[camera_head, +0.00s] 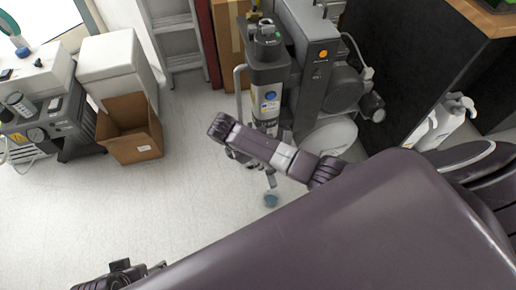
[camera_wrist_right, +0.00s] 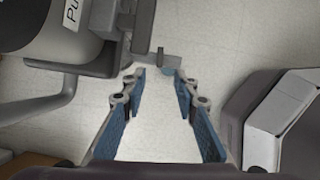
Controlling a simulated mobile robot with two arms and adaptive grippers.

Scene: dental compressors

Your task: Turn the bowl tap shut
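The tall grey cylinder unit (camera_head: 266,95) of the compressor stands upright in the head view, its lower end behind my right arm. Its labelled body (camera_wrist_right: 35,20) fills the upper left of the right wrist view. Below it, a small grey fitting with a short lever, seemingly the bowl tap (camera_wrist_right: 160,57), shows just beyond my right gripper (camera_wrist_right: 161,76). That gripper is open, its blue-padded fingers apart and nothing between them; I cannot tell whether the tips touch the fitting. A dark part at the lower left edge of the head view may be my left gripper (camera_head: 122,274); its fingers are unclear.
A small blue-teal round thing (camera_head: 270,200) shows near the floor below the unit. A grey machine (camera_head: 312,70) stands right of the unit. An open cardboard box (camera_head: 130,132) and a white cabinet (camera_head: 112,65) stand left. White bottles (camera_head: 446,118) stand right. Floor at left centre is clear.

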